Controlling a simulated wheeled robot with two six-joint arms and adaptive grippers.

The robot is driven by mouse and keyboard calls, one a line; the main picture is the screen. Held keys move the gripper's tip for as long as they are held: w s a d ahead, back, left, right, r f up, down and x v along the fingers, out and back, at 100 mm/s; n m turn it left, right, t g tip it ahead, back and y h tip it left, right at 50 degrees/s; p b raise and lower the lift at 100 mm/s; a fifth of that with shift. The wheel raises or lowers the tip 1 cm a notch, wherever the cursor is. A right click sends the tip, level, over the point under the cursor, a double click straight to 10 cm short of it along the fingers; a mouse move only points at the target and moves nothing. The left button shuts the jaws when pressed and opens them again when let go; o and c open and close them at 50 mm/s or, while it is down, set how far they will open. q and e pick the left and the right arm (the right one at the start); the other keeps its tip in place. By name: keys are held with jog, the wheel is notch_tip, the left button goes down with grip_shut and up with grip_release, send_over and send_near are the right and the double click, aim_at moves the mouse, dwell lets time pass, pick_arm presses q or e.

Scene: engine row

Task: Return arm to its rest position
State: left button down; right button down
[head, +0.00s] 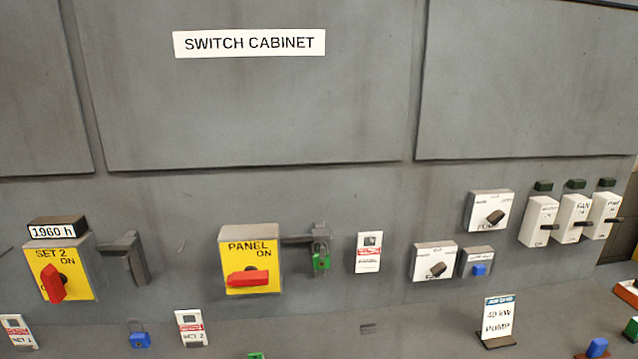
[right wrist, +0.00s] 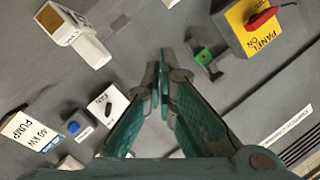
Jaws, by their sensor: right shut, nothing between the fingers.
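My right gripper (right wrist: 164,72) shows in the right wrist view, its two green fingers meeting at the tips with nothing between them. It is apart from the cabinet parts behind it. Neither gripper shows in the head view. The grey switch cabinet (head: 240,110) fills the head view. The yellow PANEL switch (head: 248,256) has a red handle lying level, at ON. It also shows in the right wrist view (right wrist: 248,32). A green padlock (head: 321,261) hangs at the bracket beside it; it also shows in the right wrist view (right wrist: 204,57).
The SET 2 switch (head: 64,275) has its red handle turned upright. White knob boxes (head: 490,211), a blue-button box (head: 478,262) and several breakers (head: 573,220) project at right. Tags, a blue padlock (head: 140,339) and a PUMP sign (head: 498,318) are along the bottom.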

jog(key=s+f+n+g+h, duration=0.2)
jog(key=s+f+n+g, duration=0.2)
jog(key=s+f+g, duration=0.6)
jog(key=s+d+f+g+h, duration=0.1)
jog(key=s+d+h, duration=0.1)
jog(key=s+d, duration=0.35)
jog(key=s+d+f+g+h, duration=0.1)
jog(key=s+d+h, duration=0.2)
jog(key=s, duration=0.6)
notch_tip(320, 180, down, 19)
jog(key=s+d, duration=0.1)
jog(key=d, duration=0.1)
jog(key=s+f+g+b, duration=0.1)
jog(key=s+f+g, duration=0.1)
jog(key=s+f, duration=1.1)
jog(key=shift+s+d+f, duration=0.15)
jog(key=shift+s+f, duration=0.1)
jog(key=shift+s, duration=0.3)
